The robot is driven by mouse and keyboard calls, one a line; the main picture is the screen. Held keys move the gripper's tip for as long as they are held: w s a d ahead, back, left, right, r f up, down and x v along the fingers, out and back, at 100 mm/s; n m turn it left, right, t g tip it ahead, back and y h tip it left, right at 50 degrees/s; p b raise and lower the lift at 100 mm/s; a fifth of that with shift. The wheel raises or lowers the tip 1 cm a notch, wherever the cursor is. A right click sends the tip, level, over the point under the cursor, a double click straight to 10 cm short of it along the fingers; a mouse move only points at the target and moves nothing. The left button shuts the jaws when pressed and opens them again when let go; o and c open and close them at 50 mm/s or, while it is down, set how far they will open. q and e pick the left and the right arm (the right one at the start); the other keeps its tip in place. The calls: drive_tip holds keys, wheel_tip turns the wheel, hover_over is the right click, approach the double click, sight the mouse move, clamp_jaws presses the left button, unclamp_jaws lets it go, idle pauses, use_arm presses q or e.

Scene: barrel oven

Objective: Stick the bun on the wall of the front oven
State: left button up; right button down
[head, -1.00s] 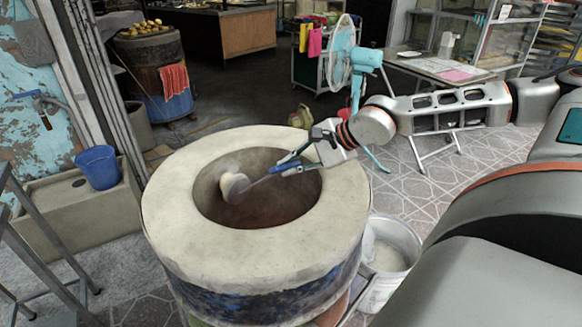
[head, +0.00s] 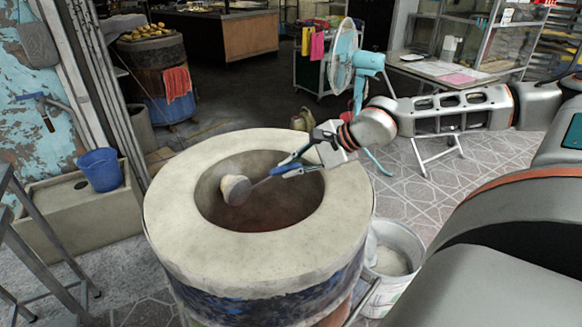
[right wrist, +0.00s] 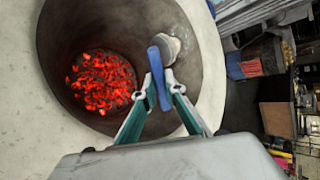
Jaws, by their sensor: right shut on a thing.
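The front oven (head: 180,222) is a round, pale barrel with a wide opening at the top. My right gripper (head: 284,170) reaches over the right part of the opening and is shut on the blue handle of a tool (right wrist: 158,78). The tool's thin shaft runs down to a pale, rounded head (head: 237,190) inside the opening, close to the left inner wall. I cannot clearly separate the bun from this head. In the right wrist view a pale round form (right wrist: 174,46) lies beside the inner wall; contact is unclear. My left gripper is not in view.
Red coals (right wrist: 102,82) glow at the oven's bottom. A white bucket (head: 393,250) stands right of the oven. A blue bucket (head: 99,169) sits on a ledge at left. A teal fan (head: 345,60) and a second barrel (head: 160,75) stand behind.

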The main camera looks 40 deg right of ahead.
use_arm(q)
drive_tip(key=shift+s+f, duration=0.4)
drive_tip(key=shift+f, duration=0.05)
use_arm(e)
drive_tip(key=shift+w, duration=0.25)
use_arm(q)
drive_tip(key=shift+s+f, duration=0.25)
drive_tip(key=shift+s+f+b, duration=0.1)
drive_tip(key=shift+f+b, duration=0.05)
drive_tip(key=shift+b, duration=0.2)
use_arm(e)
drive_tip(key=shift+f, duration=0.15)
drive_tip(key=shift+w, duration=0.1)
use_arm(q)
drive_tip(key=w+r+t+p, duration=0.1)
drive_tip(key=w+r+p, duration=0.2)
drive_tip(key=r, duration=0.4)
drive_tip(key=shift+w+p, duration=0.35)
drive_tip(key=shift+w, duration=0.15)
use_arm(e)
drive_tip(key=shift+s+d+r, duration=0.1)
drive_tip(key=shift+s+r, duration=0.05)
drive_tip(key=shift+s, duration=1)
drive_tip(key=shift+s+d+r, duration=0.1)
drive_tip(key=shift+s, duration=1)
